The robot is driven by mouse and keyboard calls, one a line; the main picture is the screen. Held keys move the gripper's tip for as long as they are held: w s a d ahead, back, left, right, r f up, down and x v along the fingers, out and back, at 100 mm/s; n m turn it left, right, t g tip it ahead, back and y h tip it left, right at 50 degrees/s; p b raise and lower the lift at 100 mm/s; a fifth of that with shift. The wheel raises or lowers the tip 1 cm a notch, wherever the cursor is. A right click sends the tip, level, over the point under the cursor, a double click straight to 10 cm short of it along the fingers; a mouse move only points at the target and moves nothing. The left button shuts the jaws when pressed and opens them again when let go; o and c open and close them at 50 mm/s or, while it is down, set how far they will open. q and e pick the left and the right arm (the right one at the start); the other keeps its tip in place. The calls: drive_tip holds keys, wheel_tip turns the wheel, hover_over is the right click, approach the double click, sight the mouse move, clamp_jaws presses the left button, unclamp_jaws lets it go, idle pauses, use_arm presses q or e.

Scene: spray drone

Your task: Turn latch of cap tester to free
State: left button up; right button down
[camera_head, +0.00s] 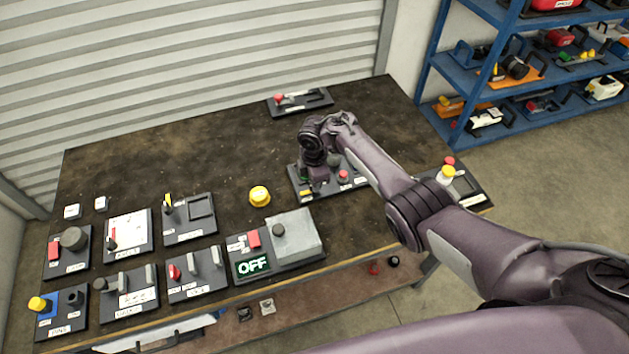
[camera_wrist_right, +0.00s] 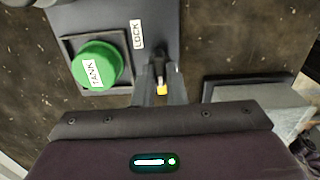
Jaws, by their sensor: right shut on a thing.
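The cap tester (camera_head: 331,176) is a dark board on the table, partly hidden in the head view by my right arm. In the right wrist view it carries a green round cap labelled TANK (camera_wrist_right: 97,66) and a LOCK label (camera_wrist_right: 137,34). Its latch (camera_wrist_right: 161,88), a small dark lever with a yellow part, shows beside the cap, between my fingers. My right gripper (camera_head: 314,183) is over the left part of the board, pointing down; in the wrist view the right gripper (camera_wrist_right: 161,80) is shut on the latch. My left gripper is not in view.
A loose yellow button (camera_head: 260,196) stands left of the tester. Several other boards fill the left side. A board with a red handle (camera_head: 300,101) lies at the back. The back middle is clear.

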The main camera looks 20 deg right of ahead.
drive_tip(key=c, duration=1.5)
unclamp_jaws()
wheel_tip(320, 180, up, 8)
drive_tip(key=shift+f+p, duration=0.15)
drive_tip(key=shift+p, duration=0.7)
